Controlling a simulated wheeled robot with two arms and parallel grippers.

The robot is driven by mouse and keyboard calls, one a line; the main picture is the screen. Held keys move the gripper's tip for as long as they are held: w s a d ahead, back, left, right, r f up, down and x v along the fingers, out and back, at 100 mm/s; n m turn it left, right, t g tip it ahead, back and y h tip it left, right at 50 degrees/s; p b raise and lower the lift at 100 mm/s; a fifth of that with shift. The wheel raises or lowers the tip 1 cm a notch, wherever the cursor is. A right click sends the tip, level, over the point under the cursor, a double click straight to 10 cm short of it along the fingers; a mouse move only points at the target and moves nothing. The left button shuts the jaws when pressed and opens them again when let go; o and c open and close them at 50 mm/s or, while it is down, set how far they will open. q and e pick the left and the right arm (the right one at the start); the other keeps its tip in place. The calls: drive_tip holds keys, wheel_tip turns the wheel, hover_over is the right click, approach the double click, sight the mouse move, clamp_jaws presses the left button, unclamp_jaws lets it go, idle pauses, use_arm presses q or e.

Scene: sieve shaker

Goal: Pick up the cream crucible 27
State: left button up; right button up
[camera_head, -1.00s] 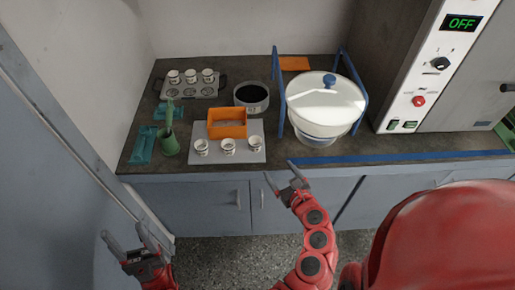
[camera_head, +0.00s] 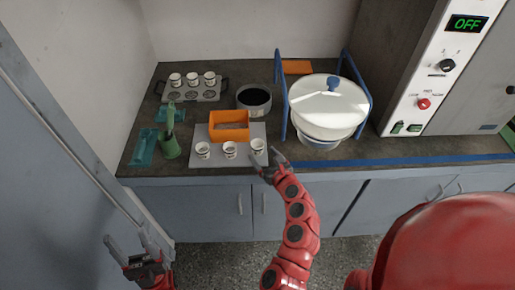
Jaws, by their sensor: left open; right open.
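Three small cream crucibles stand upright in a row on a light grey plate (camera_head: 201,161) near the counter's front: a left one (camera_head: 203,151), a middle one (camera_head: 230,150) and a right one (camera_head: 258,146). Three more cream crucibles (camera_head: 192,79) stand on a rack at the back left. Dark marks show on the cups, but they are too small to read, so I cannot tell which is 27. My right gripper (camera_head: 265,160) is open just in front of the right crucible; I cannot tell whether it touches. My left gripper (camera_head: 126,243) is open and empty, low in front of the cabinets.
An orange box (camera_head: 230,134) sits behind the front crucibles. A dark-filled bowl (camera_head: 254,99), a green holder (camera_head: 171,148) and teal pieces (camera_head: 144,147) are nearby. A white sieve shaker (camera_head: 327,101) with blue side frames stands right of the plate. An oven reading OFF (camera_head: 467,24) is at right.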

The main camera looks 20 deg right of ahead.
sight(260, 151)
drive_tip(key=p+x, duration=0.1)
drive_tip(key=x, duration=0.3)
drive_tip(key=shift+a, duration=0.1)
drive_tip(key=shift+w+f, duration=0.15)
drive_tip(key=shift+w, duration=0.4)
drive_tip(key=shift+c, duration=0.2)
clamp_jaws()
